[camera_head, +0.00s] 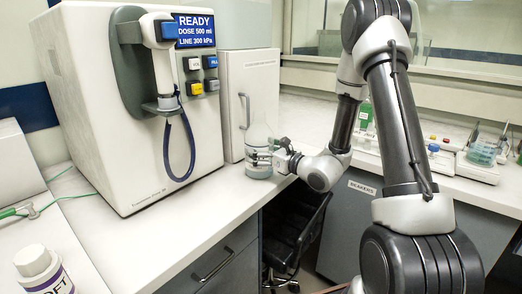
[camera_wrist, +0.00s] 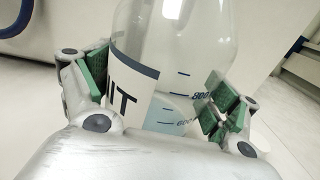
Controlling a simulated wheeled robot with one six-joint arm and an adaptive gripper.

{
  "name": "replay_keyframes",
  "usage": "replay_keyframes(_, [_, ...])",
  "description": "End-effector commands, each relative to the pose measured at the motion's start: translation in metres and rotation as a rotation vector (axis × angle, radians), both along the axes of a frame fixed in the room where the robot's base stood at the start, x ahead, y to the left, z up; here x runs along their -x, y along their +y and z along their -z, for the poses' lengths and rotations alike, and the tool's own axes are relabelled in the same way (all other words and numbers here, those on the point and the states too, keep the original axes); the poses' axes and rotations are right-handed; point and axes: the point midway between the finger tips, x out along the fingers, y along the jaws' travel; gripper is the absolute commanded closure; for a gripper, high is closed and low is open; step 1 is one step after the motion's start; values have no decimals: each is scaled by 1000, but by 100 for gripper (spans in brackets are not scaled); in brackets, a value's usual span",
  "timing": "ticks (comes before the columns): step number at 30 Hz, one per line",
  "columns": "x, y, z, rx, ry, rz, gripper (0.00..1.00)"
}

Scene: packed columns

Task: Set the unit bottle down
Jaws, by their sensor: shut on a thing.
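The unit bottle (camera_head: 260,138) is a clear bottle with a white label and some pale blue liquid low in it. It stands upright at the bench's inner corner, in front of the small white cabinet. I cannot tell whether its base touches the bench. My gripper (camera_head: 268,157) reaches it from the right and is shut around its body. In the wrist view the bottle (camera_wrist: 172,45) shows between the green finger pads of my gripper (camera_wrist: 158,88), with "IT" readable on its label. Its base is hidden there.
The large white dispenser (camera_head: 100,110) with a hose stands to the left, and the white cabinet (camera_head: 262,88) behind. A white jar (camera_head: 38,265) is at front left. A balance with a beaker (camera_head: 482,153) is at right. Bare bench (camera_head: 200,207) lies before the dispenser.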

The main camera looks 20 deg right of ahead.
Motion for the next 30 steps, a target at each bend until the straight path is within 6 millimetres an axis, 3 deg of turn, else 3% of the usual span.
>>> replay_keyframes(9, [0,0,2,0,-2,0,65])
replay_keyframes(10, [0,0,2,0,-1,0,9])
replay_keyframes(12, [0,0,2,0,-1,0,0])
replay_keyframes(25, [1,-1,-1,0,-1,1,0])
replay_keyframes(30, [24,-16,-1,-1,0,4,0])
